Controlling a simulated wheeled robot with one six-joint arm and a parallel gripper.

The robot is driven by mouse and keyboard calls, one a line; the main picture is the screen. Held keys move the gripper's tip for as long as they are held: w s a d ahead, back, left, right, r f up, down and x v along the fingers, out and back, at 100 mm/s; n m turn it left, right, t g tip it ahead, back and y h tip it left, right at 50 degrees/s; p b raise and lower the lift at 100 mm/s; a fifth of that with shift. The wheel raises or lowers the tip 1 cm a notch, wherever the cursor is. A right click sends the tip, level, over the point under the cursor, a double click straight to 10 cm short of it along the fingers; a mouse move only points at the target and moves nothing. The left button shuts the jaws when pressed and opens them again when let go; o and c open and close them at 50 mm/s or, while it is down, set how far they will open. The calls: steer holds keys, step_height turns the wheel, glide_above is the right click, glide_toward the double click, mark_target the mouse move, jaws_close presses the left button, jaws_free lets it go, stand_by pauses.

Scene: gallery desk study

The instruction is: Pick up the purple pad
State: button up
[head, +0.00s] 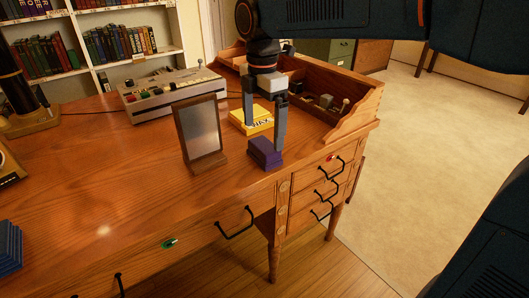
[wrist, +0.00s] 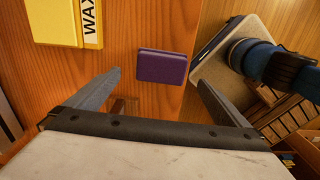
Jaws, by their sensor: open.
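The purple pad (head: 265,153) is a small, thick block lying on the wooden desk near its front edge. In the wrist view the pad (wrist: 162,66) shows whole, just beyond the fingertips and roughly centred between them. My gripper (head: 264,137) points down over the pad, its two fingers apart, with nothing held. One finger appears close to the pad's right side in the head view; I cannot tell whether it touches. In the wrist view my gripper (wrist: 159,79) has a wide gap between its fingers.
A yellow box marked WAX (head: 252,121) lies just behind the pad. A standing picture frame (head: 201,133) is close on the left. A wooden tray with compartments (head: 345,113) is at the right back. A grey button console (head: 172,92) stands farther back. Bare desktop lies left of the frame.

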mark_target(265, 144)
steer(key=shift+d+f, duration=0.15)
steer(key=shift+f, duration=1.65)
steer(key=shift+d+f, duration=0.1)
steer(key=shift+f, duration=1.7)
steer(key=shift+c, duration=0.6)
steer(key=c, duration=1)
steer(key=shift+c, duration=0.2)
step_height(265, 144, up, 10)
steer(key=shift+r, duration=0.1)
